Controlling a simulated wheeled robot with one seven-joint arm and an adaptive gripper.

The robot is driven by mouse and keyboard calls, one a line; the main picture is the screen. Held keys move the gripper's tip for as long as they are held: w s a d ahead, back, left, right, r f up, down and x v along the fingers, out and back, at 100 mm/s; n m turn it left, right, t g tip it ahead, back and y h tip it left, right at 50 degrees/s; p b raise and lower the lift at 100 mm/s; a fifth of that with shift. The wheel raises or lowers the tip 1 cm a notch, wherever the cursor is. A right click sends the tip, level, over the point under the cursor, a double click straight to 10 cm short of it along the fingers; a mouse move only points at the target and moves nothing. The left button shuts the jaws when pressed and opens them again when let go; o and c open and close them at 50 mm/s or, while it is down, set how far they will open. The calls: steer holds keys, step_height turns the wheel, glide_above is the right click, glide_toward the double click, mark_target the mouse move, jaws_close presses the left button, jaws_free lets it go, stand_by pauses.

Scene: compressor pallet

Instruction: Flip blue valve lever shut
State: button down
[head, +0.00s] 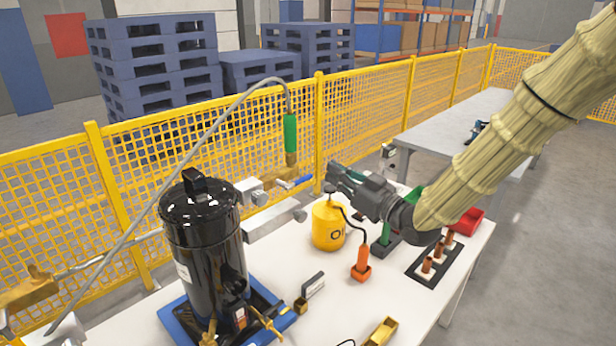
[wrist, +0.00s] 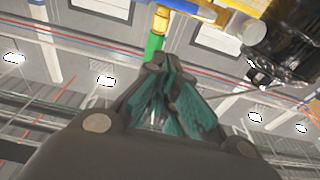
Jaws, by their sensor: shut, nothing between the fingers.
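The blue valve lever (head: 304,180) is a small blue bar on the metal fitting right of the black compressor's top, below the green hose sleeve (head: 290,133). It sticks out to the right, roughly level. In the wrist view the blue lever (wrist: 192,8) lies at the top edge, beside a brass fitting (wrist: 161,20). My gripper (head: 332,172) is just right of the lever, with its fingers pointing left toward it. In the wrist view my gripper (wrist: 165,62) has its fingertips together, holding nothing. It appears apart from the lever.
The black compressor (head: 205,245) stands on a blue base (head: 175,318) at the left. A yellow tank (head: 328,226) and an orange tool (head: 362,262) stand on the white table below my arm. A yellow mesh fence (head: 365,125) runs behind.

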stand_by(0.3)
steer(key=p+x, duration=0.4)
steer(key=x, duration=0.6)
steer(key=shift+s+d+f+p, duration=0.15)
steer(key=shift+f+p, duration=0.2)
steer(key=shift+f, duration=0.6)
steer(key=shift+s+d+f+p, duration=0.1)
steer(key=shift+f+p, duration=0.25)
steer(key=shift+f, duration=0.6)
